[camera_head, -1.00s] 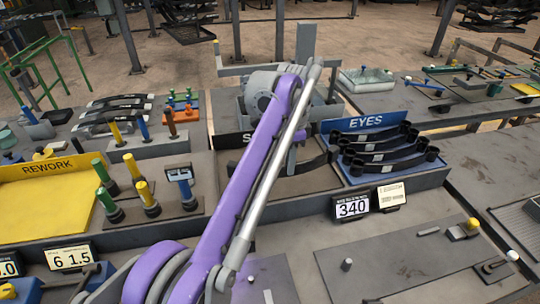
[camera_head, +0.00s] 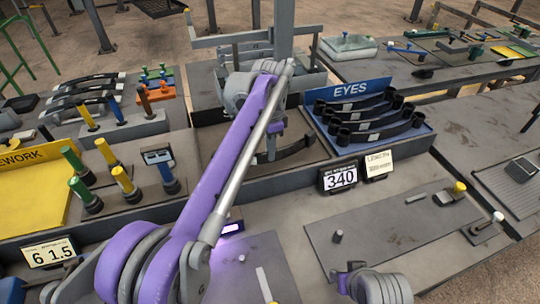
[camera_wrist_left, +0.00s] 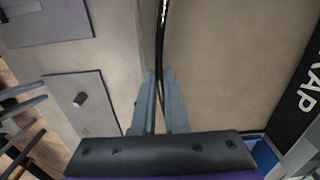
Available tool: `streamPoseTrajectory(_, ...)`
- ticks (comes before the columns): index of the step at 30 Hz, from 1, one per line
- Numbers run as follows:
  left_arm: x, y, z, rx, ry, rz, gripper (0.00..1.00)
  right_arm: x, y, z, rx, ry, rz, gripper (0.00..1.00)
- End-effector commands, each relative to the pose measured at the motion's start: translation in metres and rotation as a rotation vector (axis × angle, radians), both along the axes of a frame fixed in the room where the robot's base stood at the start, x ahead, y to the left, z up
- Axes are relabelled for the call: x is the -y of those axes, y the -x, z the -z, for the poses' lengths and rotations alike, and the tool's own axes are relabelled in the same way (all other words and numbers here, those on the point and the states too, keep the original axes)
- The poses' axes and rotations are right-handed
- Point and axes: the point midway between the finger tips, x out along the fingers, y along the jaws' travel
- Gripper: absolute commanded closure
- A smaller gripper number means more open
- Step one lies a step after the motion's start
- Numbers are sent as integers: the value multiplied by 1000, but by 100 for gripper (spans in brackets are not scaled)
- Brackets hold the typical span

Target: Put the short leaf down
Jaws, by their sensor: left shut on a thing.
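My left gripper (camera_head: 271,155) hangs over the grey bay left of the blue EYES rack. Its fingers also show in the left wrist view (camera_wrist_left: 160,105). It is shut on a thin dark curved leaf (camera_head: 292,150), seen edge-on between the fingers in the left wrist view (camera_wrist_left: 160,45). In the head view my purple arm hides part of the leaf. I cannot tell whether the leaf touches the bay floor.
The blue EYES rack (camera_head: 428,134) holds several black leaves with rolled ends. A 340 display (camera_head: 341,178) stands in front. Left are several coloured-handled tools (camera_head: 122,183) and a yellow REWORK tray (camera_head: 30,205). A SCRAP sign (camera_wrist_left: 312,95) is at the wrist view's right.

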Motion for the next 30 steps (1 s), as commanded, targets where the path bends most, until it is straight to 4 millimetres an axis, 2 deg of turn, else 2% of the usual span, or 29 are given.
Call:
streamPoseTrajectory(1, 0, 0, 8, 0, 0, 0, 100, 0, 0, 2, -1, 0, 0, 59)
streamPoseTrajectory(5, 0, 0, 18, 0, 0, 0, 100, 0, 1, 3, -1, 0, 0, 59)
streamPoseTrajectory(17, 0, 0, 22, 0, 0, 0, 100, 0, 1, 4, -2, 0, 0, 59)
streamPoseTrajectory(18, 0, 0, 23, 0, 0, 0, 86, 0, 1, 4, -2, 0, 0, 59)
streamPoseTrajectory(22, 0, 0, 23, 0, 0, 0, 62, 0, 1, 4, -2, 0, 0, 59)
streamPoseTrajectory(23, 0, 0, 23, 0, 0, 0, 59, 0, 1, 4, -2, 0, 0, 59)
streamPoseTrajectory(30, 0, 0, 23, 0, 0, 0, 59, 0, 1, 4, -2, 0, 0, 59)
